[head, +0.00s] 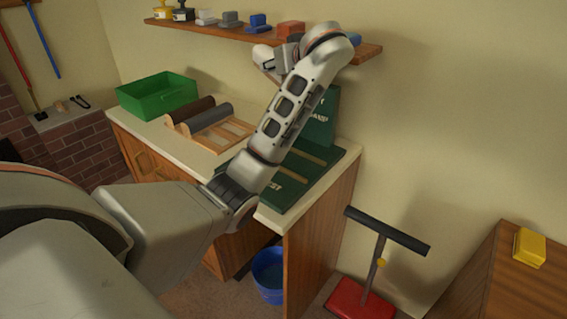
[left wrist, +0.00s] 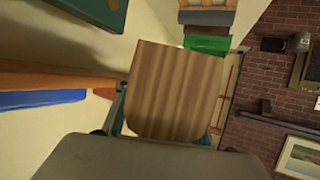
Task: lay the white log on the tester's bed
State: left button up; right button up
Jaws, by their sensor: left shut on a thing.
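My left arm reaches up over the bench in the head view, and its hand (head: 268,62) is by the wall shelf, partly hidden by the wrist. In the left wrist view my left gripper (left wrist: 168,125) is shut on a brown striped block-like piece (left wrist: 178,85). I cannot make out a white log for sure. The green tester (head: 318,125) stands at the bench's right end. Two wooden rails cross its bed (head: 297,200), and I see no log on the visible part; my arm hides some of it. My right gripper is not in view.
A wooden rack (head: 230,137) holds a dark brown log (head: 190,112) and a grey log (head: 210,118). A green bin (head: 157,95) is behind it. Small blocks line the wall shelf (head: 225,33). A blue bucket (head: 268,275) and a red-based stand (head: 360,302) are below.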

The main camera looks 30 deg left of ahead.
pick_arm(q)
notch_tip(320, 180, down, 5)
jog(key=a+n+g+y+b, duration=0.1)
jog(key=n+g+y+b, duration=0.1)
jog(key=n+g, duration=0.3)
jog(key=g, duration=0.1)
send_over(287, 161)
notch_tip(287, 161, down, 17)
jog(key=shift+w+a+f, duration=0.1)
jog(key=shift+w, duration=0.05)
jog(key=shift+n, duration=0.3)
jog(key=shift+f+b, duration=0.4)
jog(key=shift+f, duration=2.15)
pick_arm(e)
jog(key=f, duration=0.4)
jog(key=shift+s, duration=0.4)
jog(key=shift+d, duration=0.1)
pick_arm(q)
jog(key=shift+f, duration=0.25)
jog(key=o, duration=1.2)
jog(key=shift+c, duration=0.2)
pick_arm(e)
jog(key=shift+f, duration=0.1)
